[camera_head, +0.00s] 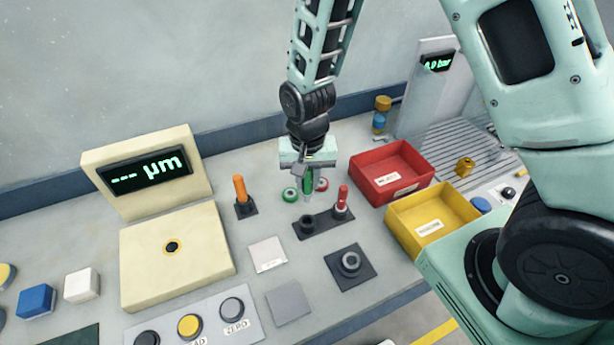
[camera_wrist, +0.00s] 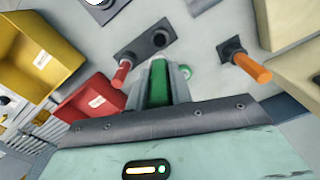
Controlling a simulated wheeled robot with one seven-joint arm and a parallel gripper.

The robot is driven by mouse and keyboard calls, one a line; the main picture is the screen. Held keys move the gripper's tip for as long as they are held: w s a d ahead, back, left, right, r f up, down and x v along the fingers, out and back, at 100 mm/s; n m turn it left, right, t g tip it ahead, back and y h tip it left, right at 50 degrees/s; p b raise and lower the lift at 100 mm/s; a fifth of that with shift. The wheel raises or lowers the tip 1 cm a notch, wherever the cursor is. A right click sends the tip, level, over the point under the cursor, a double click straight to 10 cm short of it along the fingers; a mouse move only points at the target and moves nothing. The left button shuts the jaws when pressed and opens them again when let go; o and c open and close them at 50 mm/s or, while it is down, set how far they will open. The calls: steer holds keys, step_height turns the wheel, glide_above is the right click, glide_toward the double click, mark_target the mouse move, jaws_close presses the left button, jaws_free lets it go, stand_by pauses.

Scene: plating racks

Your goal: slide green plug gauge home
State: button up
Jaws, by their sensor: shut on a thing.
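My gripper (camera_head: 307,178) is shut on the green plug gauge (camera_head: 307,187), which hangs upright between the fingers. The gauge also shows in the wrist view (camera_wrist: 158,84). A dark two-socket holder (camera_head: 325,221) lies on the bench below. Its left socket (camera_head: 306,226) is empty; the right one holds the red plug gauge (camera_head: 342,198). In the head view the green gauge's lower tip appears above the empty socket, apart from it. In the wrist view the empty socket (camera_wrist: 160,38) shows just beyond the fingers. The exact sideways alignment is hard to tell.
An orange-handled gauge (camera_head: 240,189) stands to the left. Red (camera_head: 412,160) and yellow (camera_head: 440,204) bins stand right. A cream display unit (camera_head: 150,180) stands far left.

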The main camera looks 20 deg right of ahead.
mark_target(307, 200)
steer(key=shift+f+b, duration=2.75)
steer(key=shift+f, duration=1.3)
steer(key=shift+f+b, duration=1.25)
steer(key=shift+f, duration=0.55)
steer(key=o, duration=1)
step_height(307, 200, up, 18)
steer(key=shift+f+b, duration=0.25)
steer(key=shift+b, duration=0.9)
